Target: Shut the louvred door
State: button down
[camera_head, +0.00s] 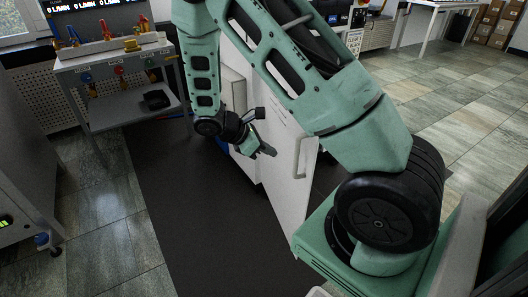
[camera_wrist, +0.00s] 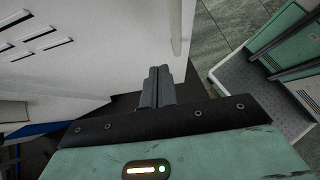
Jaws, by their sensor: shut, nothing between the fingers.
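The white louvred door (camera_head: 285,185) stands open, swung out from a white cabinet (camera_head: 233,88) that my arm partly hides. A pale bar handle (camera_head: 303,157) runs upright near the door's right edge. In the wrist view the door (camera_wrist: 100,50) fills the upper left, with dark louvre slots at its far left; the handle (camera_wrist: 177,28) shows at the top. My gripper (camera_head: 268,150) is shut and empty, overlapping the door's left part in the head view. In the wrist view its fingertips (camera_wrist: 160,72) are close together near the door; I cannot tell whether they touch it.
A dark mat (camera_head: 200,230) covers the floor before the cabinet. A grey workbench (camera_head: 120,70) with coloured fittings stands at the left, and another grey unit (camera_head: 25,190) stands at the left edge. Tiled floor (camera_head: 455,100) is open at the right.

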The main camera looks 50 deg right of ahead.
aim_at(302, 159)
jog(key=s+d+f, duration=0.1)
jog(key=d, duration=0.1)
jog(key=s+d+f, duration=0.1)
jog(key=d, duration=0.1)
jog(key=s+d+f+b, duration=0.1)
jog(key=d+f, duration=0.1)
jog(key=shift+s+d, duration=0.3)
jog(key=shift+s, duration=0.05)
jog(key=shift+s+d, duration=0.2)
jog(key=shift+d, duration=0.25)
